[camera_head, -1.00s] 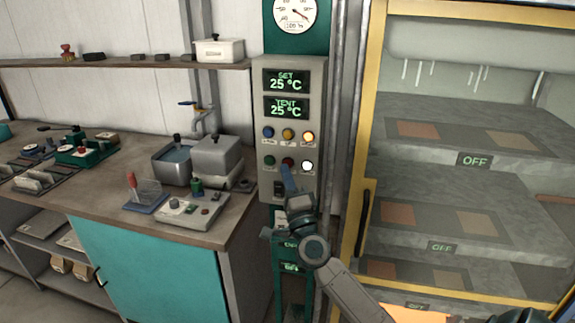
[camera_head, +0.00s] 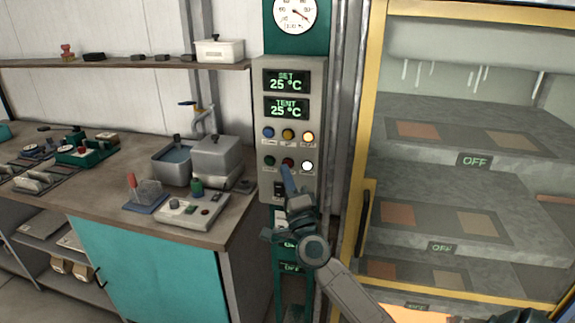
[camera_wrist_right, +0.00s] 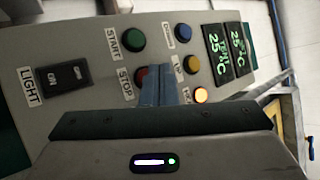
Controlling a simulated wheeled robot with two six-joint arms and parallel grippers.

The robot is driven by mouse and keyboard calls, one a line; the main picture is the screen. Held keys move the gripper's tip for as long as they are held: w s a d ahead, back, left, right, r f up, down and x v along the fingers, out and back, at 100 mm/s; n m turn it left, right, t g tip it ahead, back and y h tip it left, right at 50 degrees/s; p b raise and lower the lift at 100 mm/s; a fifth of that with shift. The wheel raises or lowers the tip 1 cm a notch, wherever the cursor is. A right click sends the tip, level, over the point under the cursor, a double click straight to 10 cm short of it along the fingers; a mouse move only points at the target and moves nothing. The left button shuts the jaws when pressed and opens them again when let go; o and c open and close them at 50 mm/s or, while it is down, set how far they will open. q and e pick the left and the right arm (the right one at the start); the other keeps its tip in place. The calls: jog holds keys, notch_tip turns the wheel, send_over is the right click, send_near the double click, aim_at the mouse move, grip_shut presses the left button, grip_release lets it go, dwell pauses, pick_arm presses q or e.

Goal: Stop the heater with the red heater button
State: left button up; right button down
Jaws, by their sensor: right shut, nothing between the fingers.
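The grey control box (camera_head: 314,120) on the wall carries a red button (camera_head: 289,161) in its lower row. In the right wrist view the red button (camera_wrist_right: 140,76) sits beside the label STOP, partly covered by my fingers. My right gripper (camera_head: 284,169) is shut and empty, its blue fingertips just below and in front of the red button. In the right wrist view its fingertips (camera_wrist_right: 158,70) overlap the button's edge; I cannot tell whether they touch it. An orange lamp (camera_head: 308,136) is lit. Both displays read 25 °C. My left gripper is not in view.
A green START button (camera_head: 269,161) and a white lit one (camera_head: 307,166) flank the red button. The black LIGHT switch (camera_wrist_right: 62,77) is below. The yellow-framed cabinet (camera_head: 374,120) stands close on the right, the workbench (camera_head: 235,215) on the left.

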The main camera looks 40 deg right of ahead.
jog(key=shift+w+d, duration=0.1)
dwell(0.8)
jog(key=shift+w+d, duration=0.2)
jog(key=shift+d, duration=0.05)
jog(key=shift+w+d, duration=0.25)
dwell(0.8)
jog(key=shift+s+a, duration=0.1)
jog(key=shift+s+a+p, duration=0.45)
jog(key=shift+a+p, duration=0.05)
dwell(0.4)
jog(key=s+a+p, duration=0.1)
jog(key=s+a, duration=0.2)
jog(key=shift+s+a, duration=0.15)
jog(key=shift+a, duration=0.25)
